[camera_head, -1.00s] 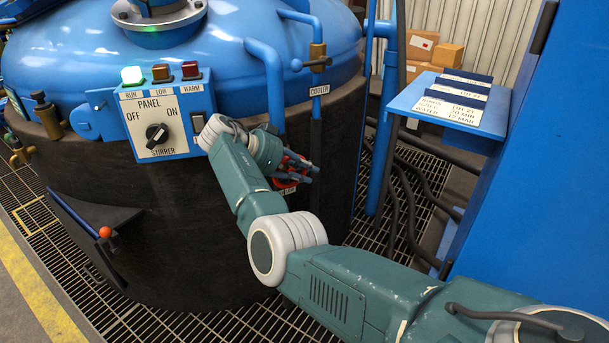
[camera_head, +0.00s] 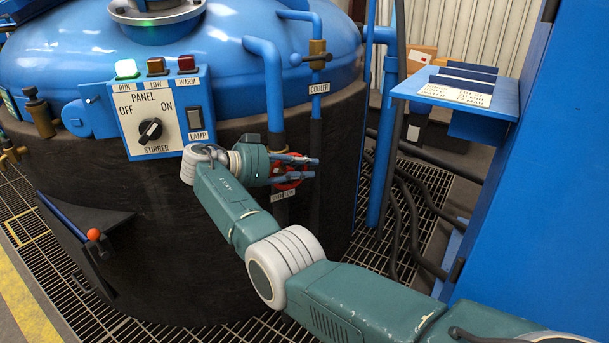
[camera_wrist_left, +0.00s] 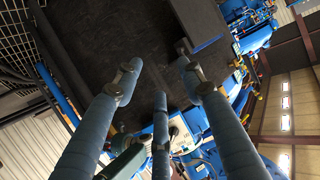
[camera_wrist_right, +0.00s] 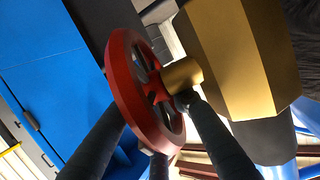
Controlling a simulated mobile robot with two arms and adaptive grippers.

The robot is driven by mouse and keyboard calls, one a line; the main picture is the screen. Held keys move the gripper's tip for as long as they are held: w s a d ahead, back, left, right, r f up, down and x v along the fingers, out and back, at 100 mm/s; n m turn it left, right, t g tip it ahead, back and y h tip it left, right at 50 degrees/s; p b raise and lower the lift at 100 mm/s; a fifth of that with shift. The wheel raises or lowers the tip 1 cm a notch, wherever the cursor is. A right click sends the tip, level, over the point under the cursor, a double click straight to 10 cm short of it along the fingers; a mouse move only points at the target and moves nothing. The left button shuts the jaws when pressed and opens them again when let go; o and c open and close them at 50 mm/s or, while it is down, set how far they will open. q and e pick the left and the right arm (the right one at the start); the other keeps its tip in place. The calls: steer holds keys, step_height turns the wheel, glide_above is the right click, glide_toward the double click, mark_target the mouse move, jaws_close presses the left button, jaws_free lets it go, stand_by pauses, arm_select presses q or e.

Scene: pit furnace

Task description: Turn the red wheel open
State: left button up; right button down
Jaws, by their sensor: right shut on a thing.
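The red wheel (camera_wrist_right: 123,82) sits on a brass valve body (camera_wrist_right: 235,70) by a short brass stem in the right wrist view. In the head view the wheel (camera_head: 287,182) shows only in part, low on the pipe beside the dark vessel wall, behind my gripper. My right gripper (camera_head: 300,167) is shut on the wheel. In the right wrist view its dark fingers lie on both sides of the rim, one reaching behind near the stem. My left gripper (camera_wrist_left: 160,78) is open and empty, its fingers spread before a dark surface; it is outside the head view.
The control panel (camera_head: 165,110) is left of my right wrist. The cooler valve (camera_head: 317,58) and its pipe stand above the wheel. A blue shelf with labels (camera_head: 455,92) juts out at the right. An orange-knobbed lever (camera_head: 93,235) is at lower left. Dark hoses run over the grating (camera_head: 405,215).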

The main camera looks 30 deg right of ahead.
steer(key=shift+h+b, duration=0.4)
steer(key=shift+b, duration=0.35)
steer(key=shift+a+r+h+b, duration=0.1)
steer(key=shift+r+h+b, duration=0.2)
steer(key=shift+b, duration=0.15)
arm_select(q)
step_height(320, 180, up, 17)
steer(key=d+t+h, duration=0.2)
steer(key=t, duration=0.6)
steer(key=shift+w+d+h, duration=0.15)
steer(key=shift+w+h, duration=0.15)
steer(key=shift+h, duration=0.1)
steer(key=shift+f, duration=0.15)
arm_select(e)
steer(key=c, duration=1.8)
jaws_free()
step_height(320, 180, up, 10)
steer(key=shift+r, duration=0.1)
